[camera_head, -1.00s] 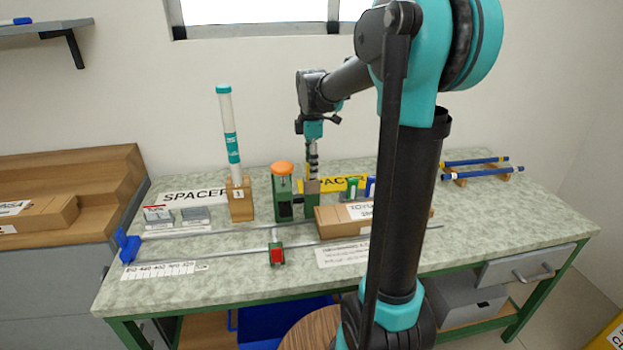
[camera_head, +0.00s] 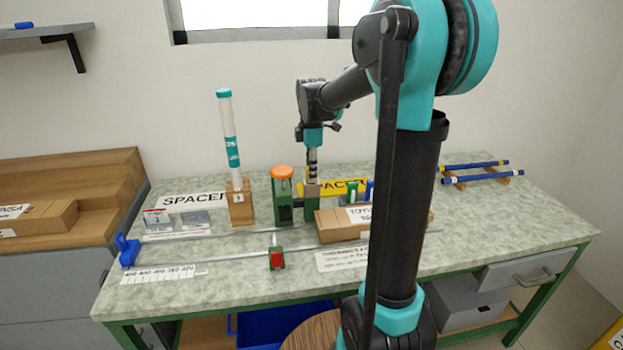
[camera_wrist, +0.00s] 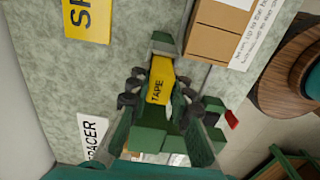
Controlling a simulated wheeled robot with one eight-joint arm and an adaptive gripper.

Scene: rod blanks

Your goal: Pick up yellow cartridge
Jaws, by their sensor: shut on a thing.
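The yellow cartridge (camera_wrist: 160,80), marked TAPE, shows in the wrist view between the fingers of my gripper (camera_wrist: 156,95). The fingers are shut on its sides. Green parts of a fixture (camera_wrist: 150,138) lie around it; I cannot tell whether it is clear of them. In the head view my gripper (camera_head: 312,175) points down at the green fixture on the bench, right of the orange-topped green post (camera_head: 283,195). The cartridge cannot be made out there.
A cardboard box (camera_head: 340,228) lies just right of the fixture. A tall white-and-teal tube (camera_head: 229,140) stands in a wooden block (camera_head: 240,203) to the left. Blue rods (camera_head: 475,165) lie on a rack at the right. Metal rails run along the front.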

